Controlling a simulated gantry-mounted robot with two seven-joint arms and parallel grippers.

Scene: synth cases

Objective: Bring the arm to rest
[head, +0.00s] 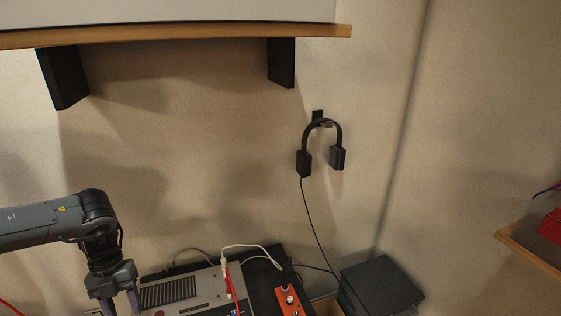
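My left arm comes in from the left edge. Its gripper (121,306) points down at the bottom left, in front of or beside the left end of a grey synth unit (207,290). Its two purple fingers stand apart, with a gap between them, and I see nothing held in the visible part. The fingertips run to the bottom edge of the picture, so their ends are cut off. My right arm and gripper are not in view.
A wooden shelf (200,36) on black brackets is above. Headphones (337,158) hang on the wall, their cable running down to a black case (381,285). An orange box (289,301) and cables are near the synth. Another shelf (530,253) is at right.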

